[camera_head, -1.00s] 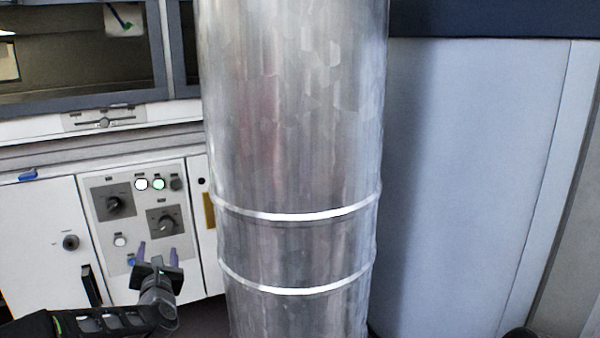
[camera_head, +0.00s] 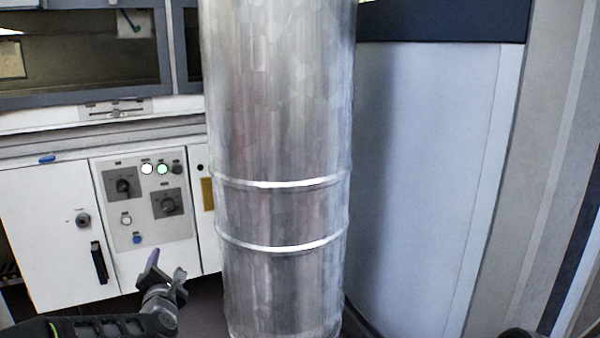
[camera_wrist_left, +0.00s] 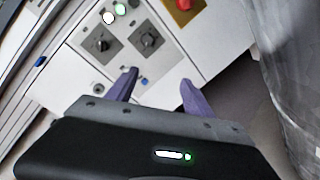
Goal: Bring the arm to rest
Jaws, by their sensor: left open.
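My left gripper (camera_head: 168,272) is at the lower left of the head view, in front of the white cabinet and below its control panel (camera_head: 148,205). Its two purple fingers are apart with nothing between them. In the left wrist view the open fingers (camera_wrist_left: 158,90) point toward the panel, which has two dark knobs, lit white and green lamps and a blue button. The gripper is apart from the panel. My right gripper is not in view.
A large shiny metal duct (camera_head: 280,120) with two bands stands upright right of the gripper. A pale blue-grey panel (camera_head: 430,170) stands behind it. A red button (camera_wrist_left: 184,4) shows in the left wrist view. Dark floor (camera_head: 200,318) shows below the cabinet.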

